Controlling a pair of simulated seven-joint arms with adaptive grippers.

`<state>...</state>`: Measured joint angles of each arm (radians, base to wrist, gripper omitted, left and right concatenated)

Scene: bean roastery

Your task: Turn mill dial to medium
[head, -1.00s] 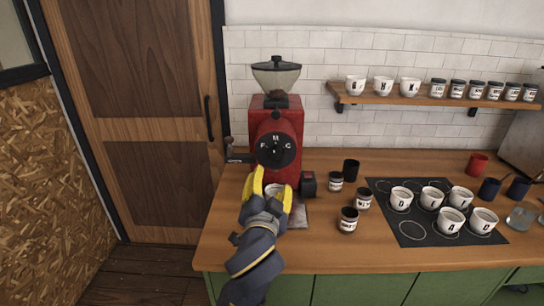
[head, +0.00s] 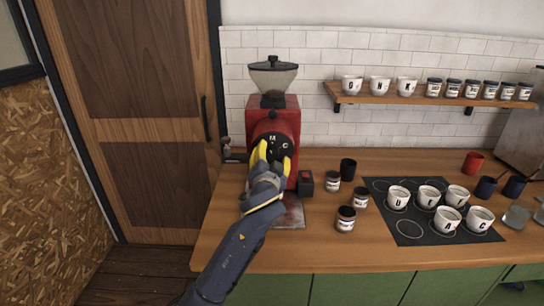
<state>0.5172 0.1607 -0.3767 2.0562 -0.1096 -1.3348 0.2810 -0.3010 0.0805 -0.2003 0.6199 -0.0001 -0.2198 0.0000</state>
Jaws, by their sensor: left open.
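The red mill (head: 286,105) stands on the wooden counter with a clear hopper (head: 273,77) on top. Its round black dial (head: 283,138) is on the front; the letters M and C show, and the lower left part is hidden behind my gripper. My left gripper (head: 271,154) has its yellow fingers spread at the dial's lower half, pointing up at it. Whether the fingers touch the dial I cannot tell. My right gripper is not in view.
Several labelled jars, such as one dark-lidded jar (head: 345,219), and a black cup (head: 347,169) stand right of the mill. Beyond is a black mat (head: 412,232) with lettered white cups. A wooden shelf (head: 430,98) holds more cups and jars. A door (head: 140,120) is at left.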

